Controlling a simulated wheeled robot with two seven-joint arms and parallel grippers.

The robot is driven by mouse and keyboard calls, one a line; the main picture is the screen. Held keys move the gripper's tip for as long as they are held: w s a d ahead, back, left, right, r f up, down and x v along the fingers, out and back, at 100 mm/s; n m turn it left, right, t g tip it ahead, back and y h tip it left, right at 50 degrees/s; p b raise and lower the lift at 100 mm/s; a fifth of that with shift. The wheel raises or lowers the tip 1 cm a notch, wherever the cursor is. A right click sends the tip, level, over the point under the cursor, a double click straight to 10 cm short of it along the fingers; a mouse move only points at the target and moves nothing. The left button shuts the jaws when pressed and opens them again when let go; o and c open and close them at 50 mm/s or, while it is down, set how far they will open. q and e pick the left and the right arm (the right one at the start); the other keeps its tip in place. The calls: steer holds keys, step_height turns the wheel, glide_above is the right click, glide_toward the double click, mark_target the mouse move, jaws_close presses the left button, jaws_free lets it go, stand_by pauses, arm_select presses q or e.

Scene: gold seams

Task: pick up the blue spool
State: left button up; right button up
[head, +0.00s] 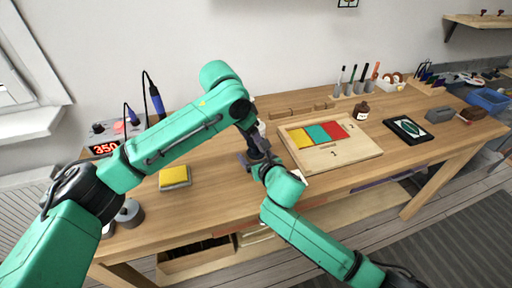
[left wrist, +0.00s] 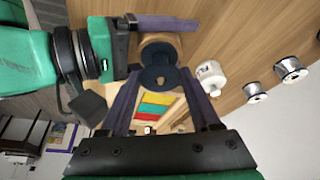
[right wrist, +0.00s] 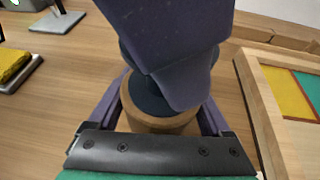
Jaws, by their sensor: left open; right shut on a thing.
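The blue spool (left wrist: 160,80) has a dark blue round part with a tan centre and a wide wooden part behind it. It also shows in the right wrist view (right wrist: 160,122). My right gripper (right wrist: 158,105) is shut on it, one finger on each side. My left gripper (left wrist: 160,92) is open, its two fingers spread on either side of the spool's dark blue part. In the right wrist view a left finger covers much of the spool. In the head view both grippers meet near the table's middle, and the arms hide the spool.
A wooden board (head: 350,157) with yellow, teal and red tiles lies right of the grippers. A yellow sponge (head: 174,174) lies to the left, below the station reading 350 (head: 104,147). A white bottle (left wrist: 210,75) and silver spools (left wrist: 290,68) stand nearby.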

arm_select(q)
steer(key=x, duration=0.2)
steer(key=shift+w+d+f, duration=0.1)
steer(key=shift+f, duration=0.15)
steer(key=c, duration=0.9)
steer(key=shift+r, duration=0.15)
step_height(320, 180, up, 10)
steer(key=shift+f, duration=0.1)
arm_select(e)
steer(key=o, duration=1.4)
steer(key=shift+c, duration=0.2)
